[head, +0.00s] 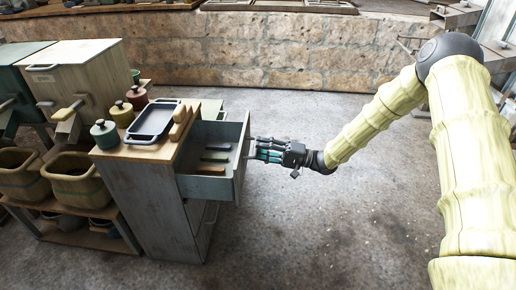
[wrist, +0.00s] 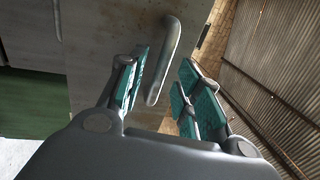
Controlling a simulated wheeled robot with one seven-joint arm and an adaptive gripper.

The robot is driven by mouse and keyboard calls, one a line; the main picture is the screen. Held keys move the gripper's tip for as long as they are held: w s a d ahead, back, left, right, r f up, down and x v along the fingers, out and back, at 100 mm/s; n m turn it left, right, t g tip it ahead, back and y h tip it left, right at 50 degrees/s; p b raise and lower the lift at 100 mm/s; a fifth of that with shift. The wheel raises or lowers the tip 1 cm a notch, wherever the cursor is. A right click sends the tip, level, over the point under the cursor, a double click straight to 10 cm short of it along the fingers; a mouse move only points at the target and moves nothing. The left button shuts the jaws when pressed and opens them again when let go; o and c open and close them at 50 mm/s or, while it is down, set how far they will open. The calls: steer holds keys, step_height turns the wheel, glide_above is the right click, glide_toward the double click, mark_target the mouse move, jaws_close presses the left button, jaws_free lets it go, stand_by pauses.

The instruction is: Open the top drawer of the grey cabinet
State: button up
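The grey cabinet (head: 150,210) stands left of centre in the head view, with a wooden top. Its top drawer (head: 207,188) is pulled well out to the right, and several flat objects (head: 214,157) lie inside it. My gripper (head: 258,150) is at the drawer's front panel. In the wrist view the metal bar handle (wrist: 165,60) shows in the gap between the fingers of my gripper (wrist: 165,88). The teal finger pads stand apart, with gaps visible beside the handle. In the head view the fingers hide the handle.
A blue tray (head: 154,122) and several lidded jars (head: 104,134) stand on the cabinet top. Wooden baskets (head: 76,180) on a low shelf stand to the left. A stone wall (head: 260,50) runs behind. The floor (head: 330,215) right of the drawer is clear.

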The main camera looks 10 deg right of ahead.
steer(key=v, duration=0.9)
steer(key=shift+d, duration=0.35)
steer(key=shift+s+f, duration=0.1)
steer(key=s+a+f+m+t+h, duration=0.1)
steer(key=s+a+f+h, duration=0.25)
steer(key=f, duration=0.35)
steer(key=s+a+f+t+h, duration=0.2)
steer(key=s+f+h, duration=0.15)
steer(key=f, duration=0.35)
steer(key=s+a+f+m+t+h, duration=0.1)
steer(key=s+a+f+h, duration=0.1)
steer(key=f+h, duration=0.35)
steer(key=s+d+f+n+g+h, duration=0.1)
steer(key=s+f+g+h, duration=0.15)
steer(key=s+f, duration=0.8)
steer(key=s+d+n+g+h, duration=0.2)
steer(key=s+d+g, duration=0.1)
steer(key=s, duration=0.9)
steer(key=s+d+n+g+h, duration=0.15)
steer(key=s+g, duration=0.25)
steer(key=s, duration=0.8)
step_height(320, 180, up, 32)
steer(key=d+h+p, duration=0.1)
steer(key=p, duration=3.2)
steer(key=shift+s+r, duration=0.2)
steer(key=shift+r, duration=0.05)
